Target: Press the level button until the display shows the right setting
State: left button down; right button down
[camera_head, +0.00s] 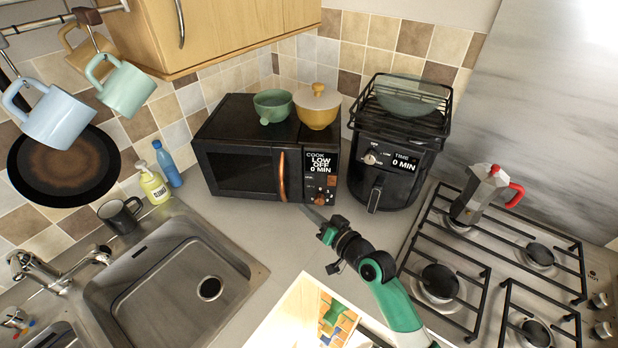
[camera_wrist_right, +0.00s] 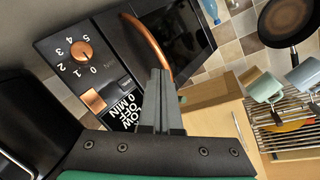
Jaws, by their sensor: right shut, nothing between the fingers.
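The black microwave (camera_head: 240,168) stands on the counter against the tiled corner. Its display (camera_head: 320,162) reads COOK, LOW, OFF, 0 MIN; the lower lines also show rotated in the wrist view (camera_wrist_right: 124,112). A copper square button (camera_head: 332,181) sits below the display and shows larger in the wrist view (camera_wrist_right: 93,100). A copper dial (camera_wrist_right: 82,52) with numbers is beyond it. I cannot read which button is the level one. My right gripper (camera_head: 311,213) is shut and empty, in front of the panel's lower part, apparently not touching it. My left gripper is not in view.
A copper door handle (camera_head: 282,177) stands out beside the panel. An air fryer (camera_head: 393,160) with a wire rack is close on the right, with a gas hob (camera_head: 500,270) beyond. The sink (camera_head: 170,280) is at left. Counter in front of the microwave is clear.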

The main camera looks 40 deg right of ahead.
aim_at(309, 176)
jog(key=w+d+b, duration=0.5)
jog(key=d+b, duration=0.1)
jog(key=b, duration=0.1)
jog(key=shift+w+d, duration=0.35)
jog(key=shift+w, duration=0.05)
dwell(1.8)
jog(key=shift+w+d+b, duration=0.25)
jog(key=shift+d+b, duration=0.05)
jog(key=shift+b, duration=0.35)
